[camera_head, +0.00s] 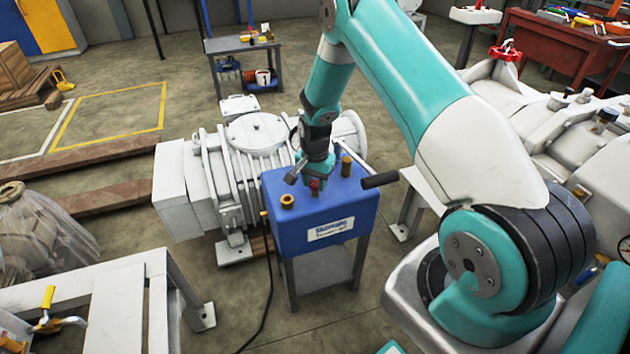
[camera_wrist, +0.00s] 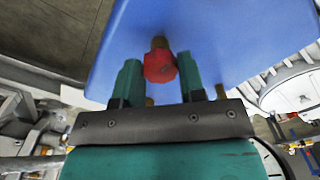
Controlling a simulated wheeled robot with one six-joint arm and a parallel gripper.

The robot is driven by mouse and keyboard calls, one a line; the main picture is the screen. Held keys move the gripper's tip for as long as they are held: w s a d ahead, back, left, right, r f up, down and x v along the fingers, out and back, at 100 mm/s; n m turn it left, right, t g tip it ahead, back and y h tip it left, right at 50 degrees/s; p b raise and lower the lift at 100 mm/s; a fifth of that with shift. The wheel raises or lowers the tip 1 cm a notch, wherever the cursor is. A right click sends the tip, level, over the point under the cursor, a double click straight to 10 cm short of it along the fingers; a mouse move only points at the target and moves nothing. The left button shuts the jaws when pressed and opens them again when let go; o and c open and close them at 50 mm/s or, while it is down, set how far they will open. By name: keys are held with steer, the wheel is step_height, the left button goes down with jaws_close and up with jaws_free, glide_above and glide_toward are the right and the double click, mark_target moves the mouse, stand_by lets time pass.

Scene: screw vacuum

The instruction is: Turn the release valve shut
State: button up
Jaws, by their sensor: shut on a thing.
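The release valve is a small red knob (camera_head: 314,187) on a brass stem, on top of the blue box (camera_head: 328,215). In the wrist view the red knob (camera_wrist: 160,67) sits between my two green fingers, with the blue box (camera_wrist: 220,40) behind it. My gripper (camera_head: 314,179) comes down from above onto the box's top and is shut on the red knob. It also shows in the wrist view (camera_wrist: 160,78). The arm's end hides part of the knob and box top in the head view.
Brass fittings (camera_head: 287,201) and a black-handled lever (camera_head: 380,180) stand up from the box near my gripper. A white pump (camera_head: 250,160) is close behind. A white frame table (camera_head: 120,300) stands at front left. Open floor lies between them.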

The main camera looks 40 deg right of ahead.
mark_target(315, 183)
stand_by(0.4)
steer(key=o, duration=0.9)
steer(key=shift+o, duration=0.2)
steer(key=shift+r, duration=0.1)
step_height(315, 183, up, 17)
steer(key=shift+r, duration=0.1)
